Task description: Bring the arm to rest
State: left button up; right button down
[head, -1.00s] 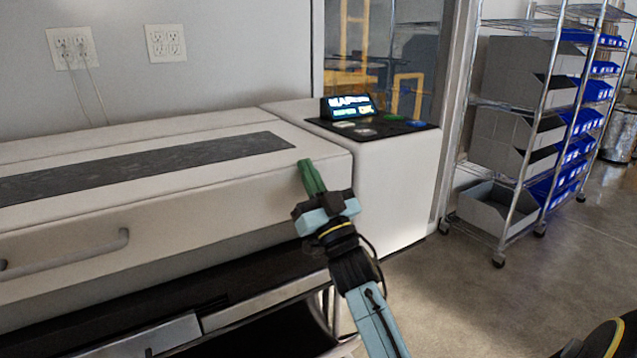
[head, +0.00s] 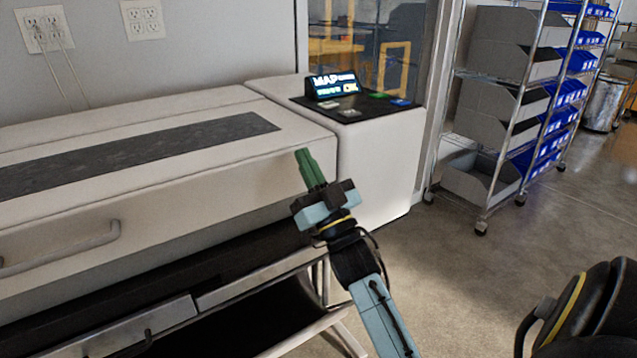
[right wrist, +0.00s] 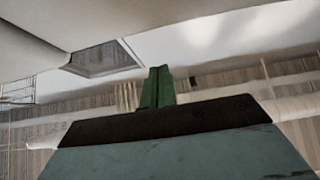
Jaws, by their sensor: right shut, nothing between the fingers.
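My right gripper (head: 309,168) shows in the middle of the head view, with its green fingers together and nothing between them. It is in front of the right part of the large white machine (head: 236,161), pointing up and slightly left. I cannot tell the gap between fingers and machine. In the right wrist view the green fingers (right wrist: 157,87) are shut and empty. My left gripper is not in view.
The machine's control panel (head: 338,86) has a lit display at its right end. A wire shelf rack with blue bins (head: 563,91) and grey bins (head: 482,178) stands at the right. Open floor (head: 460,270) lies between them and me.

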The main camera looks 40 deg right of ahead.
jog(key=shift+v, duration=2.25)
jog(key=shift+r, duration=0.1)
